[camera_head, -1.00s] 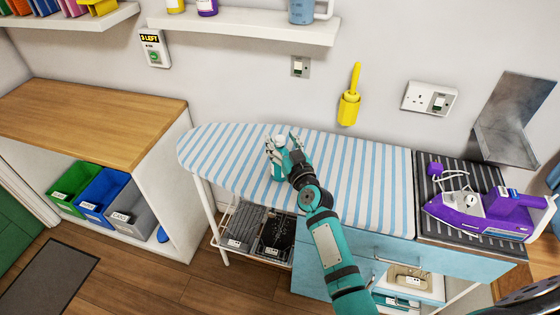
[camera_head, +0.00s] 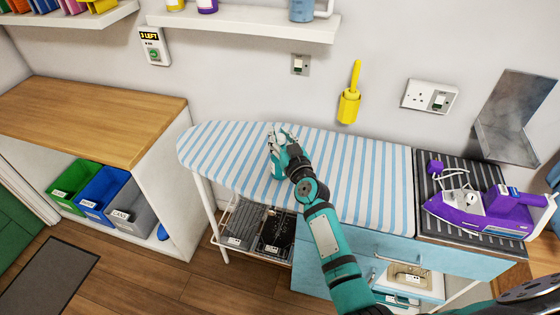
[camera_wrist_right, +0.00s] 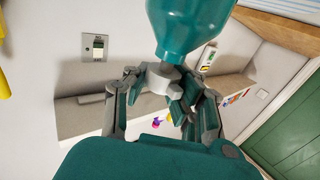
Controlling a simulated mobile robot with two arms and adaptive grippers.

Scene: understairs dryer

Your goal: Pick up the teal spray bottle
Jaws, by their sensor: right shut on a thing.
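The teal spray bottle (camera_head: 276,170) is upright over the left part of the striped ironing board (camera_head: 350,175). My right gripper (camera_head: 279,138) is shut on its narrow upper part, with the fingers hiding much of the top. In the right wrist view the bottle's teal body (camera_wrist_right: 188,22) fills the top middle, and its pale neck sits between the fingers of my right gripper (camera_wrist_right: 165,85). I cannot tell whether the bottle's base touches the board. My left gripper is out of view.
A purple iron (camera_head: 485,212) sits on a dark ridged rest at the board's right end. A yellow brush (camera_head: 349,105) hangs on the wall behind. A wooden counter (camera_head: 95,115) with coloured bins below stands left. A wall shelf (camera_head: 240,24) is above.

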